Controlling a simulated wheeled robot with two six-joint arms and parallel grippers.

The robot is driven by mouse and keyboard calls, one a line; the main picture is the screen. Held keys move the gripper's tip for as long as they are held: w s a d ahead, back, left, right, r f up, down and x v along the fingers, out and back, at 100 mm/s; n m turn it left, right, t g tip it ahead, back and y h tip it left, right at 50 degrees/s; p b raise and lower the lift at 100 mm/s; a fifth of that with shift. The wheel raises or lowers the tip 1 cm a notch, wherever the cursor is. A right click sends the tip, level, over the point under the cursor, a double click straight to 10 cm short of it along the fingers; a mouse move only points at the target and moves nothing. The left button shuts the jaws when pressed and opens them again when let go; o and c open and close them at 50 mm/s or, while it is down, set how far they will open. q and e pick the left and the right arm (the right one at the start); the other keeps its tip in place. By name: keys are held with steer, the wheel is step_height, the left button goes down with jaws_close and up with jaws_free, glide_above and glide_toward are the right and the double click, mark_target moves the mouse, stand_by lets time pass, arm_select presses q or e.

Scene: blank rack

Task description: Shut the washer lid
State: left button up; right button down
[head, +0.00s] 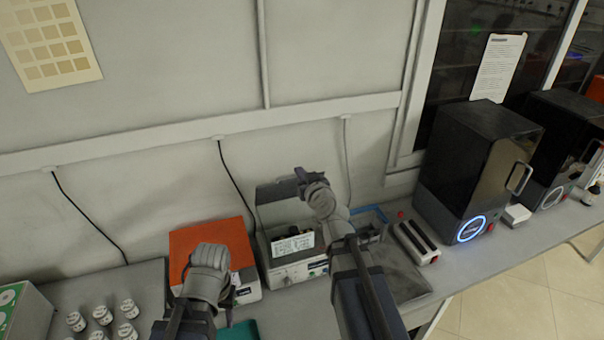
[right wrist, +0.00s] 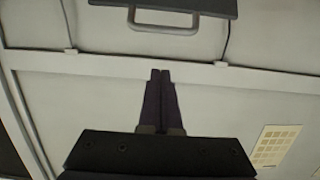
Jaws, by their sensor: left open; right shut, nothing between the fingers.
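The washer (head: 300,272) is a light grey box in the middle of the bench, and its lid (head: 272,194) stands raised at the back. A white rack-like piece (head: 293,245) shows at its open top. My right gripper (head: 302,176) is shut and empty, up by the lid's upper edge at its right side; my right arm hides part of the lid. In the right wrist view a dark panel with a handle, seemingly the lid (right wrist: 215,7), lies beyond the shut fingertips (right wrist: 160,72), apart from them. My left gripper (head: 230,303) is open and low, in front of the orange-topped box.
An orange-topped box (head: 220,238) stands left of the washer. Several white-capped vials (head: 102,315) and a green-and-white box (head: 22,308) are at the far left. A blue tray (head: 372,217), a pipette-like rack (head: 416,243) and black machines (head: 475,150) stand to the right.

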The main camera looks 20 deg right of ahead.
steer(key=w, duration=0.3)
steer(key=w+f+b, duration=0.1)
steer(key=w, duration=0.2)
steer(key=w+b, duration=0.1)
steer(key=w, duration=0.2)
steer(key=shift+w+a+f, duration=0.2)
steer(key=shift+w+f, duration=0.15)
steer(key=shift+f, duration=0.05)
steer(key=shift+s+f+b, duration=1)
steer(key=shift+s+f, duration=0.05)
steer(key=shift+f, duration=0.05)
arm_select(q)
step_height(320, 180, down, 4)
steer(key=shift+f, duration=0.2)
arm_select(e)
steer(key=shift+s+f, duration=0.2)
steer(key=shift+s, duration=0.3)
arm_select(q)
steer(key=shift+s+f+b, duration=0.1)
steer(key=shift+s+b, duration=0.05)
steer(key=shift+b, duration=0.15)
arm_select(e)
steer(key=shift+f, duration=0.1)
